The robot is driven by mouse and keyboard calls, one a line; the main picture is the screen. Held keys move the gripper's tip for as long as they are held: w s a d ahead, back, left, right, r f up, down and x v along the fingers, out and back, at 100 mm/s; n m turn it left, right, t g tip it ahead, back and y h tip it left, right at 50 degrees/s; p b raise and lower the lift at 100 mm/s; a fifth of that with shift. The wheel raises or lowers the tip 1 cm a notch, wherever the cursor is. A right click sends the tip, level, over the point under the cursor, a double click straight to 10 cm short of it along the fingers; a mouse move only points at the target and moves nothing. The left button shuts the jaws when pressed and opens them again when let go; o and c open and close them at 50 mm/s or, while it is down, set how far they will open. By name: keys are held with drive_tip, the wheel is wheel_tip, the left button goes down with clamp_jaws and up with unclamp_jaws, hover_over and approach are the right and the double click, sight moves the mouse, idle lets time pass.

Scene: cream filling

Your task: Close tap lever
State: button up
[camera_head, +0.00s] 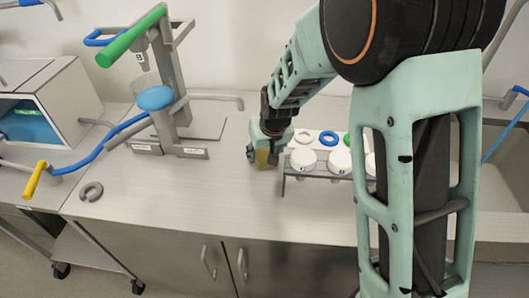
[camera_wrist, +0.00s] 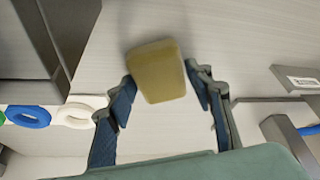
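My gripper (camera_wrist: 160,76) has its two blue-padded fingers against opposite sides of a yellow-olive block (camera_wrist: 158,72), low over the counter. The block also shows under my gripper in the head view (camera_head: 264,158); whether it rests on the counter is unclear. A grey dispenser stand (camera_head: 168,85) is left of my gripper. It carries a green-handled lever (camera_head: 131,37), raised at a slant, and a blue-topped part (camera_head: 155,98). A long blue handle (camera_head: 112,138) slopes down to the left beside it. I cannot tell which of these is the tap lever. My gripper is apart from all of them.
A rack (camera_head: 284,180) with white-lidded jars (camera_head: 303,159) stands just right of my gripper, with white and blue rings (camera_head: 328,138) behind. The counter's front middle (camera_head: 200,200) is clear. A sink is at right.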

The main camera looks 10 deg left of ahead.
drive_tip(key=shift+o, duration=0.9)
